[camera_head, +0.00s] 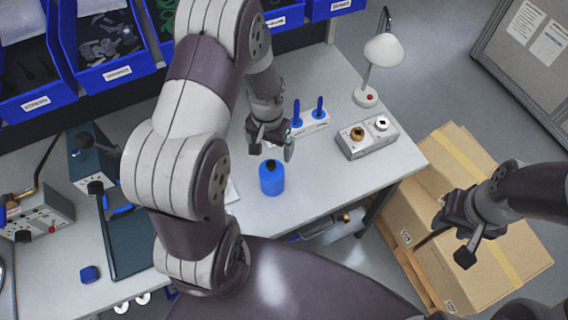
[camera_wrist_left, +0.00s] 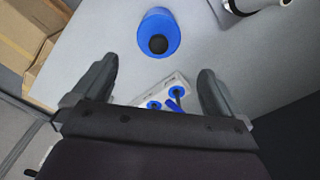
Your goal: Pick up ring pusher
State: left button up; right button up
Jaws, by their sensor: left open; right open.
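Two blue upright tools, one (camera_head: 297,114) on the left and one (camera_head: 319,107) on the right, stand in a white holder (camera_head: 309,124) on the table; I cannot tell which is the ring pusher. My left gripper (camera_head: 271,149) is open and empty, above the table just left of and nearer than the holder. In the left wrist view the holder (camera_wrist_left: 152,92) shows between the open fingers (camera_wrist_left: 156,74), partly hidden by the gripper body. My right gripper (camera_head: 452,240) is open and empty, over the cardboard boxes at right.
A blue cylinder (camera_head: 271,180) with a dark top stands in front of the left gripper. A grey fixture block (camera_head: 367,138) and a white lamp (camera_head: 383,52) are to the right. Blue bins (camera_head: 105,72) line the back left. Cardboard boxes (camera_head: 520,250) stand beside the table.

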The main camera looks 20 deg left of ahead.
aim_at(270, 163)
pick_arm(q)
jog(key=f, duration=0.1)
jog(key=s+f, duration=0.1)
jog(key=f+p, duration=0.1)
jog(key=shift+s+a+f, duration=0.1)
jog(key=shift+s+a, duration=0.15)
jog(key=shift+s, duration=0.15)
jog(key=f, duration=0.2)
jog(key=w+f+p, duration=0.1)
jog(key=f, duration=0.1)
jog(key=shift+w+d, duration=0.1)
jog(key=shift+d, duration=0.05)
jog(key=f, duration=0.1)
jog(key=f+p, duration=0.2)
jog(key=f, duration=0.1)
jog(key=shift+d, duration=0.25)
jog(key=shift+a+f, duration=0.1)
jog(key=shift+f, duration=0.35)
pick_arm(e)
jog(key=r, duration=0.3)
jog(key=s+r, duration=0.1)
jog(key=shift+a+r, duration=0.25)
jog(key=shift+r, duration=0.1)
pick_arm(q)
jog(key=c, duration=0.9)
jog(key=shift+c, duration=0.8)
jog(key=shift+r, duration=0.1)
